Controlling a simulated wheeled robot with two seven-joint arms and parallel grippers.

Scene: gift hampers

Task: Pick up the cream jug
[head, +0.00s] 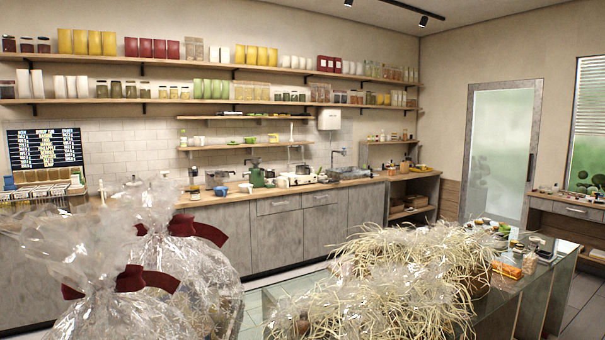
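I cannot make out a cream jug with certainty. On the wooden back counter (150,211), a small pale vessel (246,188) stands beside a green jug-like item (257,178). It is too small to tell whether it is the jug. Neither of my grippers shows in the head view.
Two gift hampers wrapped in clear film with dark red bows (130,282) fill the near left. Pale shredded straw (390,280) covers hampers on the near table, with jars and an orange packet (530,263) at its right. Shelves (200,103) line the back wall.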

